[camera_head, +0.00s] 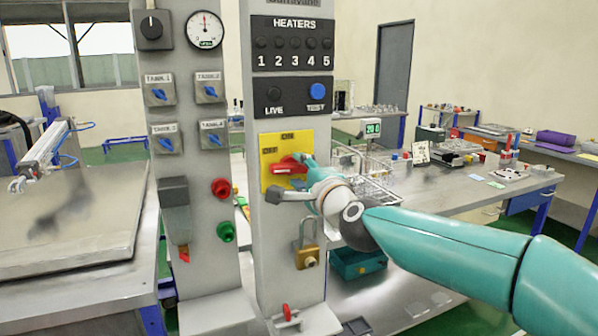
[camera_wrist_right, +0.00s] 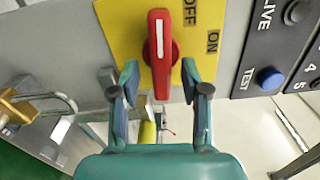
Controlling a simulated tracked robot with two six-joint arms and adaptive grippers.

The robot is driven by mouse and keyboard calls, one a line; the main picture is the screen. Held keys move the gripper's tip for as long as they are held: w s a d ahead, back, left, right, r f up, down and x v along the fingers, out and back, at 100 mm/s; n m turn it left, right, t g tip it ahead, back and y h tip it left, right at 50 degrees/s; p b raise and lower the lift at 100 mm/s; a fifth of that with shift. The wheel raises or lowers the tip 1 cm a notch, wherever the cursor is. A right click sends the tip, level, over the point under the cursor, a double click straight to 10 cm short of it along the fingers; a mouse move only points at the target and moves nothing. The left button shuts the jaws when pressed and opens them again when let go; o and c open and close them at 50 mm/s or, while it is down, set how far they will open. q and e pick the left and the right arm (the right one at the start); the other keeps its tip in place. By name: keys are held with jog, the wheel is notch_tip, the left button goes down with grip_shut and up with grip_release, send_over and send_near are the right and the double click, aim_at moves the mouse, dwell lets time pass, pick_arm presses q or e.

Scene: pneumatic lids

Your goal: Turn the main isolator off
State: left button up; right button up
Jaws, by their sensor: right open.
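The main isolator is a yellow plate (camera_head: 268,176) with a red rotary handle (camera_head: 285,167) on the grey post. ON is printed at the plate's top and OFF at its upper left. The handle lies roughly horizontal in the head view. In the right wrist view the handle (camera_wrist_right: 160,50) stands upright, its white-marked end at the top, away from my gripper. My right gripper (camera_head: 288,176) is open at the plate. In the wrist view its fingertips (camera_wrist_right: 158,80) lie either side of the handle's near end, with visible gaps. My left gripper is not in view.
A brass padlock (camera_head: 306,257) hangs below the plate. The heater panel (camera_head: 292,45) and the panel with the blue TEST button (camera_head: 317,91) sit above. A second post with blue tank knobs (camera_head: 160,95) stands left. A workbench (camera_head: 450,205) extends behind my right arm.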

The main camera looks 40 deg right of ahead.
jog(key=shift+w+d, duration=0.15)
jog(key=shift+w, duration=0.4)
jog(key=c, duration=0.8)
jog(key=shift+o, duration=0.2)
jog(key=shift+n, duration=0.7)
jog(key=shift+f, duration=0.1)
jog(key=o, duration=0.8)
jog(key=shift+c, duration=0.2)
